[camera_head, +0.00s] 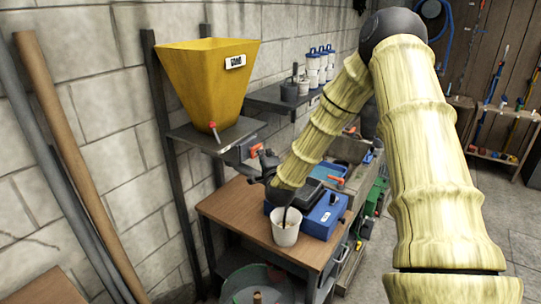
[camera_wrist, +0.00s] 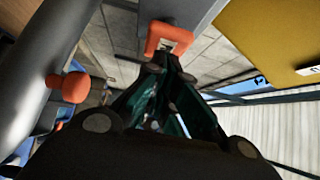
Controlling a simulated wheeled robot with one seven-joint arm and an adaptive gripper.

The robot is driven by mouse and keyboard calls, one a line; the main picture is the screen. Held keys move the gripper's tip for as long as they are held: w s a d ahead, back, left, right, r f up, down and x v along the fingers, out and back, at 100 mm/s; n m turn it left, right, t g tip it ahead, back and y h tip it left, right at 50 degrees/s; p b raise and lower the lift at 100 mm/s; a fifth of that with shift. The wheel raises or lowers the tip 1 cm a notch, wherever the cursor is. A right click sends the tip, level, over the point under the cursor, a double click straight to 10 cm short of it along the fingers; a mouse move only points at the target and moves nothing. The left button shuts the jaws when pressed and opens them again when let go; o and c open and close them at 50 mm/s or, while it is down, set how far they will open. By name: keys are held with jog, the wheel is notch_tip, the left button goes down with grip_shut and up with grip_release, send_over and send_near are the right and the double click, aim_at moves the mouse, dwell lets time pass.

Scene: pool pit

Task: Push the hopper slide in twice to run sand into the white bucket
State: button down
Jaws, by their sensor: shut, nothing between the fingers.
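The yellow hopper (camera_head: 200,85) with a sand label sits on a grey shelf bracket by the wall. At its right end a grey block carries an orange piece (camera_head: 255,150), apparently the slide's handle. The orange piece shows as a loop (camera_wrist: 172,36) in the wrist view. My gripper (camera_head: 262,163) is shut and empty, its fingertips (camera_wrist: 165,58) close to the loop; I cannot tell whether they touch.
A blue box (camera_head: 327,215) stands right of the bucket on the bench (camera_head: 236,210). A shelf with several bottles (camera_head: 322,66) hangs behind. Long poles (camera_head: 65,140) lean at the left. An orange knob (camera_wrist: 70,87) is near my gripper. Floor at right is free.

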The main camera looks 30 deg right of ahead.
aim_at(256, 153)
jog(key=shift+w, duration=0.15)
jog(key=shift+w+a+f+b, duration=0.25)
jog(key=shift+w+b, duration=0.35)
jog(key=shift+b, duration=0.15)
jog(key=w+b, duration=0.1)
jog(key=w+a+b, duration=0.1)
jog(key=shift+w+a+r, duration=0.1)
jog(key=shift+w, duration=0.25)
jog(key=shift+w+a+r+b, duration=0.1)
jog(key=shift+w+a+b, duration=0.1)
jog(key=shift+w+b, duration=0.2)
jog(key=shift+w+r, duration=0.1)
jog(key=shift+r, duration=0.05)
